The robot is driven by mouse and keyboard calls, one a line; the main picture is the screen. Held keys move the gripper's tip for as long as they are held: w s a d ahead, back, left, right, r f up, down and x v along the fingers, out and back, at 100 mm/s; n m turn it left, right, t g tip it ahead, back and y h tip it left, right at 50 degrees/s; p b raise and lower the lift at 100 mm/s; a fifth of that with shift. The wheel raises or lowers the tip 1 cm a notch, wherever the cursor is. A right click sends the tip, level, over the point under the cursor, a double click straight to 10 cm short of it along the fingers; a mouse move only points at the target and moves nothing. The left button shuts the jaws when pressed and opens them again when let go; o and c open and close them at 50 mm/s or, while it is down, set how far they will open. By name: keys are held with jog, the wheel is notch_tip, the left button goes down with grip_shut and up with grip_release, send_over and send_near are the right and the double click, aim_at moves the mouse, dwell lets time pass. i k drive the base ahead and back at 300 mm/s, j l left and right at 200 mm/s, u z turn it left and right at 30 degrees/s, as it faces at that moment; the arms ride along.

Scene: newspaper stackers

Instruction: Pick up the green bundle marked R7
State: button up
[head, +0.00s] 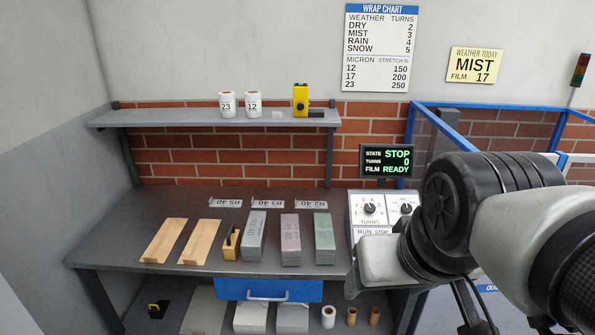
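A green bundle (324,240) lies on the dark workbench, the rightmost of three long bundles. Its top carries dark lettering too small to read, so I cannot confirm R7. A pink bundle (291,240) lies just left of it with a small gap, and a grey bundle (253,238) lies further left. My arm reaches in from the right. What looks like my pale gripper body (382,263) is at the bench's right end, right of the green bundle and apart from it. Its fingers cannot be made out.
A control box (369,209) with dials stands right of the green bundle, partly covered by my arm. White label cards (267,204) lie behind the bundles. Two wooden boards (164,241) and a yellow tool (231,244) are left. A shelf (180,118) hangs above. A blue drawer (235,290) is below.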

aim_at(325, 240)
jog(key=i+j, duration=0.1)
jog(key=i, duration=0.5)
jog(key=i+j+z, duration=0.15)
jog(key=i, duration=0.4)
